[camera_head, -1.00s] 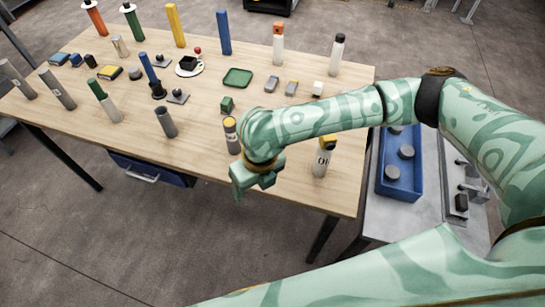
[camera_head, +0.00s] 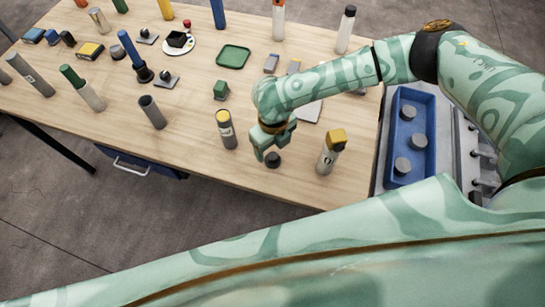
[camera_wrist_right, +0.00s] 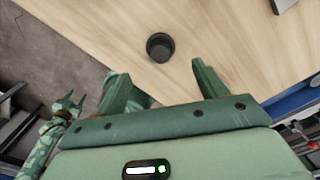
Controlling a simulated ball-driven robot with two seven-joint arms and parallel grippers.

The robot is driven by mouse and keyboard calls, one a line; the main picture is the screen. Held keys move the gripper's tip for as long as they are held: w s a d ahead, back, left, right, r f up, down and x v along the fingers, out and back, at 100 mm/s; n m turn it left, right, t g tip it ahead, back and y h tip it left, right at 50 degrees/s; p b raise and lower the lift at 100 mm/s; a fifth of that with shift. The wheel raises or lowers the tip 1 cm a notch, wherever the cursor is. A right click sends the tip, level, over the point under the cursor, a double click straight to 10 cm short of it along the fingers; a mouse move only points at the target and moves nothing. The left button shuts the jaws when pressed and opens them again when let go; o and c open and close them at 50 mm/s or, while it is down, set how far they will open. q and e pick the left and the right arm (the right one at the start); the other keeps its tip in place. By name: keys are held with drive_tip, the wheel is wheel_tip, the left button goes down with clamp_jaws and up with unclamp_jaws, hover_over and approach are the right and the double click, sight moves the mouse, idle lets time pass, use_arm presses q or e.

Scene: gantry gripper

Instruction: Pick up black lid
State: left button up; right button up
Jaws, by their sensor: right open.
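The black lid (camera_head: 273,160) is a small round dark piece lying on the wooden table near its front edge. In the right wrist view the lid (camera_wrist_right: 160,47) lies beyond the open fingertips, roughly centred between them. My right gripper (camera_head: 272,147) is just above and behind the lid in the head view, fingers pointing down, open and empty. Its two fingers also show in the right wrist view (camera_wrist_right: 155,74), apart from the lid.
A grey cylinder with a yellow top (camera_head: 226,130) stands left of my right gripper; a yellow-capped bottle (camera_head: 331,151) stands to its right. A green block (camera_head: 221,91) is behind. A blue bin (camera_head: 428,175) lies right of the table. The table front-left of the lid is clear.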

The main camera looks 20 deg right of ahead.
sight(273, 156)
drive_tip(key=shift+f, duration=1.4)
drive_tip(key=f, duration=0.1)
drive_tip(key=f+b, duration=0.1)
drive_tip(key=f, duration=0.2)
drive_tip(key=shift+w+f, duration=0.2)
drive_tip(key=shift+w, duration=0.05)
drive_tip(key=c, duration=1.1)
use_arm(q)
drive_tip(key=shift+w+f, duration=0.4)
drive_tip(key=shift+f, duration=0.3)
use_arm(e)
drive_tip(key=shift+r, duration=0.15)
